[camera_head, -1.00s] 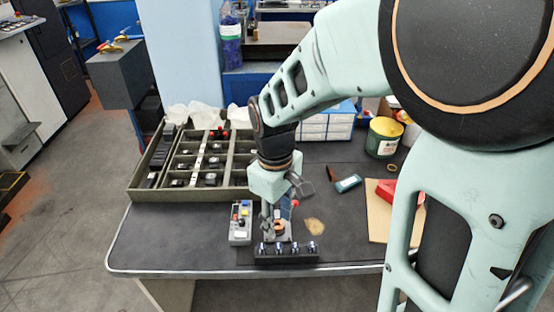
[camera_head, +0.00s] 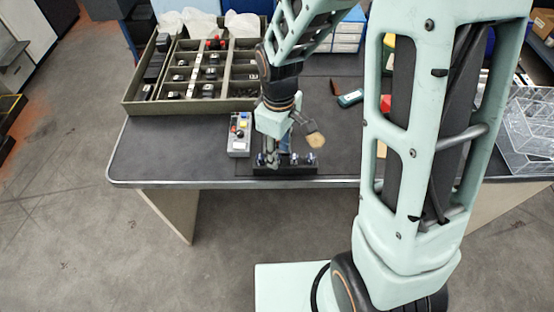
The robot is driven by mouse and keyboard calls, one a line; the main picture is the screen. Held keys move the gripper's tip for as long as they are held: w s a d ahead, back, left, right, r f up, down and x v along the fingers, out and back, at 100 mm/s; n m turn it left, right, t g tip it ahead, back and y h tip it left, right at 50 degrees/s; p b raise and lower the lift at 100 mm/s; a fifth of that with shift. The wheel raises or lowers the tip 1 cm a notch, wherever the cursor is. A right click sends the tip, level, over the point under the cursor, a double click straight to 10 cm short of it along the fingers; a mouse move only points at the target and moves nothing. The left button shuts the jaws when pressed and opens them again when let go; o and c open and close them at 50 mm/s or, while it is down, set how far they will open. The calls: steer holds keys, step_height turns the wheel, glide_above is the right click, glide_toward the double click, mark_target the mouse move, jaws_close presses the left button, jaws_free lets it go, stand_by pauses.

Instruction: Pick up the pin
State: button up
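My gripper (camera_head: 272,156) points down at the near edge of the dark bench, at the back of a black block (camera_head: 285,169). The block carries a row of several small shiny metal studs. The gripper's fingers are small and dark here and overlap the block's left part. I cannot tell whether they are open or shut, or whether they touch anything. I cannot make out a separate pin; it may be among the studs or hidden by the gripper.
A grey control box (camera_head: 239,135) with coloured buttons stands just left of the gripper. A divided tray (camera_head: 190,107) with dark parts lies behind it. A green-and-white item (camera_head: 350,98) lies to the right. Clear boxes (camera_head: 528,130) stand at far right. The bench's left front is bare.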

steer(key=shift+a+f, duration=0.1)
steer(key=shift+f, duration=0.8)
steer(key=shift+c, duration=0.4)
jaws_close()
steer(key=shift+r, duration=0.1)
